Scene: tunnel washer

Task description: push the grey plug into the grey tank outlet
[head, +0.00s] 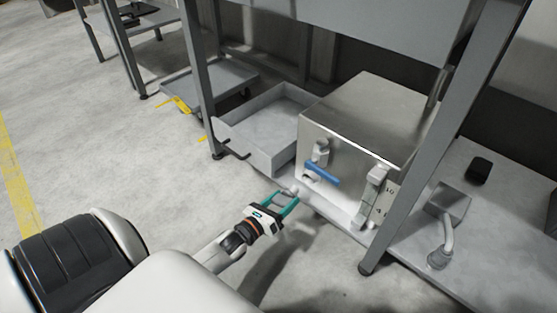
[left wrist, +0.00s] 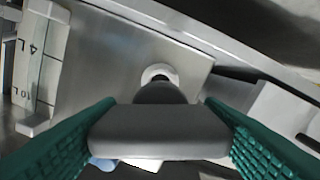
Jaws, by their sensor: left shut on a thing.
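The grey plug (left wrist: 158,131) has a wide, flat grip and a darker round nose. My left gripper (head: 288,200) is shut on its grip, with a teal finger on each side in the left wrist view (left wrist: 160,135). In the head view the plug (head: 287,190) shows only as a small pale piece at the fingertips, just in front of the tank's lower left. The tank (head: 370,105) is a steel box. A pale ring, apparently the outlet (left wrist: 160,70), lies behind the plug's nose in the left wrist view; the nose overlaps it, so I cannot tell whether they touch. My right gripper is out of view.
A blue lever (head: 322,174) sits on the tank front near the outlet. A level scale (head: 384,200) is at the tank's right. A grey open tray (head: 257,143) stands left of the tank. A table leg (head: 440,150) rises at the right.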

